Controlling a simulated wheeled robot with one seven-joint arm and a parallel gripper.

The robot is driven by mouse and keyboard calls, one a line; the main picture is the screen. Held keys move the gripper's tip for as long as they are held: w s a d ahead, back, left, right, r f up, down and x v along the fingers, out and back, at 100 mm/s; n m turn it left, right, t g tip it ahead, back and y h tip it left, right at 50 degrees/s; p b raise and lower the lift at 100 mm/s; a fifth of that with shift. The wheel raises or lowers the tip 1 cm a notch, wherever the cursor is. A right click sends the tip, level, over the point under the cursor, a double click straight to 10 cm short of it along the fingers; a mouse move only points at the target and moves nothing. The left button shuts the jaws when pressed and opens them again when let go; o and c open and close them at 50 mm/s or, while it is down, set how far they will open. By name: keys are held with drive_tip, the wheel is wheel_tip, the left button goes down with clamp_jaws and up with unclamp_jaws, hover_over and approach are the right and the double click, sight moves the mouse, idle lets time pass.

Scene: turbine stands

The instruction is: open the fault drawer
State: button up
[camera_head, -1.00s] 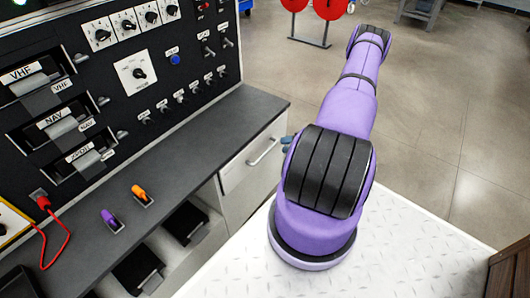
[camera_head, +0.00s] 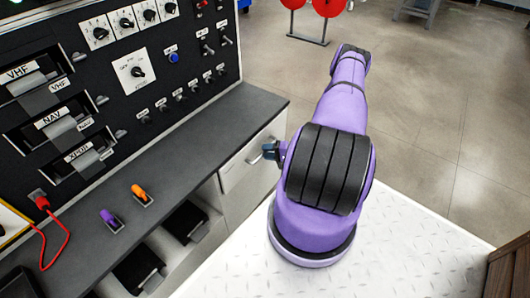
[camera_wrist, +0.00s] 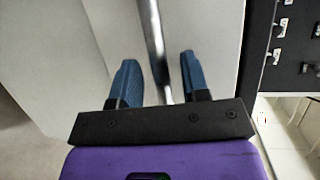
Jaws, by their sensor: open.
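The fault drawer appears to be the pale grey drawer front (camera_head: 236,172) under the right end of the console's counter; no label on it can be read. It looks closed. Its bar handle (camera_wrist: 153,45) runs between the two blue fingers of my gripper (camera_wrist: 158,80) in the wrist view. The fingers are open, one on each side of the bar, with a gap on both sides. In the head view my gripper (camera_head: 271,151) shows at the handle's right end, partly hidden by my purple arm.
The dark counter (camera_head: 180,150) carries a purple lever (camera_head: 111,220) and an orange lever (camera_head: 141,194). Open shelves with black bins (camera_head: 186,222) lie left of the drawer. The floor (camera_head: 430,110) to the right is clear.

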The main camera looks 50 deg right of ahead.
drive_tip(key=shift+w+a+f, duration=0.1)
drive_tip(key=shift+w+a, duration=0.2)
drive_tip(key=shift+w, duration=0.2)
clamp_jaws()
drive_tip(key=s+d, duration=0.1)
drive_tip(key=s, duration=2)
drive_tip(key=shift+s+d, duration=0.2)
drive_tip(key=shift+d, duration=0.2)
unclamp_jaws()
drive_tip(key=v, duration=1)
drive_tip(key=shift+s+d, duration=0.25)
drive_tip(key=shift+s, duration=0.05)
